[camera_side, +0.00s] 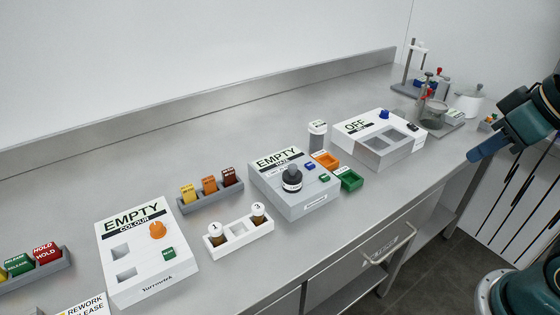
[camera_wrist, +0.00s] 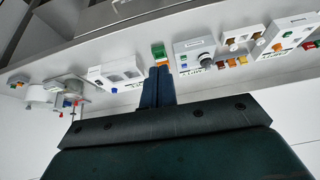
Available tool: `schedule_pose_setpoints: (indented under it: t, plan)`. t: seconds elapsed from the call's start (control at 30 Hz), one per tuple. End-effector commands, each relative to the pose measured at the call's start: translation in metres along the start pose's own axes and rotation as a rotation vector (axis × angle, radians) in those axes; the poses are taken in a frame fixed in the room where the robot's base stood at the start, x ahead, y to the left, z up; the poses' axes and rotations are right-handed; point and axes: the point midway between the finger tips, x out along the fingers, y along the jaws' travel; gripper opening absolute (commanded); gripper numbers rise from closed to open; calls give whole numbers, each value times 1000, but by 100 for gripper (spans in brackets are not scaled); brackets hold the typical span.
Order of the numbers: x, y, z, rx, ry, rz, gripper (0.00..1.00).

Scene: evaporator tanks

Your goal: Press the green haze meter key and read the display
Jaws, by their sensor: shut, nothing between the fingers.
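The haze meter (camera_side: 295,200) is a grey box in the middle of the bench. Its display (camera_side: 279,158) reads EMPTY, and a dark round cap or knob (camera_side: 291,179) stands on its top. The green key (camera_side: 324,177) is on its right part, below a blue key (camera_side: 309,166). My gripper (camera_side: 473,157) is shut and empty at the right, well away from the meter and in front of the bench. In the wrist view, my gripper (camera_wrist: 158,70) has its fingers together, and the haze meter (camera_wrist: 194,47) shows to their right.
Small orange (camera_side: 326,160) and green (camera_side: 350,180) bins stand right of the meter. A white box reading OFF (camera_side: 379,140) is behind them. A white rack (camera_side: 238,236) with two brown vials and the colour meter (camera_side: 145,255) are to the left. The bench front edge has a drawer handle below.

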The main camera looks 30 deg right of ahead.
Motion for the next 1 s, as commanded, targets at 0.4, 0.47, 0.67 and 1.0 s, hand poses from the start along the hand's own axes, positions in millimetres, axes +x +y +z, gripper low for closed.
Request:
schedule_pose_setpoints:
  t: [0.4, 0.47, 0.67, 1.0]
  plan:
    - [36, -9, -57, 156, 61, -18, 0]
    - [43, -11, -67, 184, 71, -22, 0]
    - [68, -19, -96, 274, 107, -40, 0]
    - [116, -34, -138, 423, 165, -79, 0]
